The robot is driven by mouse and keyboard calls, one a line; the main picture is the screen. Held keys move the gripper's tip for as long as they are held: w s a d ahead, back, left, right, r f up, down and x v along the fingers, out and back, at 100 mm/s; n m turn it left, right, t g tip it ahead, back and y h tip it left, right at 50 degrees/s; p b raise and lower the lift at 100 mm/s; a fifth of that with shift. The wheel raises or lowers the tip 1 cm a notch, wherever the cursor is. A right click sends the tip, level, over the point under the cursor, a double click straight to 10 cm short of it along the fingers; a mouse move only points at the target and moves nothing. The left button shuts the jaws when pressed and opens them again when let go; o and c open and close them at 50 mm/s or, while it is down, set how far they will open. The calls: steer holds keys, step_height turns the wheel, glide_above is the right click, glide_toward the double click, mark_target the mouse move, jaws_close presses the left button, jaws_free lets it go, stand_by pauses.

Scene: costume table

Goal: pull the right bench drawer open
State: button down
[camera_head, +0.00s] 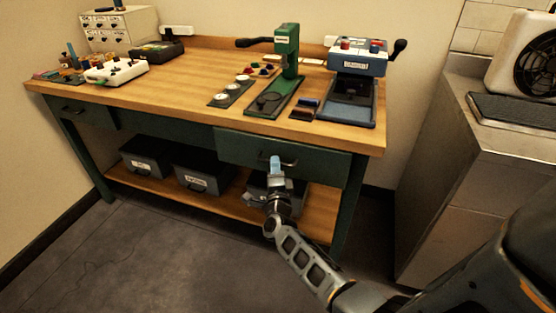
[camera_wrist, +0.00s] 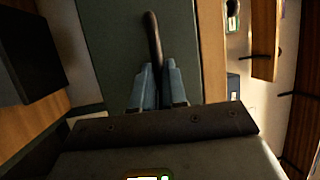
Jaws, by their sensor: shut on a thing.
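The right bench drawer (camera_head: 235,148) is a dark green front under the right part of the wooden bench top. Its front looks almost flush with the bench frame in the head view. It has a dark curved bar handle (camera_head: 289,163). My gripper (camera_head: 276,163) is at the drawer front and shut on this handle. In the wrist view the two blue-grey fingers (camera_wrist: 158,80) close around the dark handle (camera_wrist: 153,35), and the green drawer face (camera_wrist: 115,40) fills the area behind. My gripper hides part of the handle.
The bench top (camera_head: 190,70) carries a green press (camera_head: 287,60), a blue-white machine (camera_head: 357,60) and small parts. Grey bins (camera_head: 205,170) stand on the lower shelf (camera_head: 150,188). A grey cabinet (camera_head: 450,170) stands to the right. The floor (camera_head: 150,250) in front is clear.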

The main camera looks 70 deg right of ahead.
steer(key=s+a+p, duration=0.1)
steer(key=a+p, duration=0.1)
steer(key=a, duration=1.3)
steer(key=shift+p, duration=0.3)
steer(key=shift+s, duration=0.1)
steer(key=c, duration=1.2)
jaws_free()
steer(key=b+v, duration=0.1)
steer(key=v, duration=0.7)
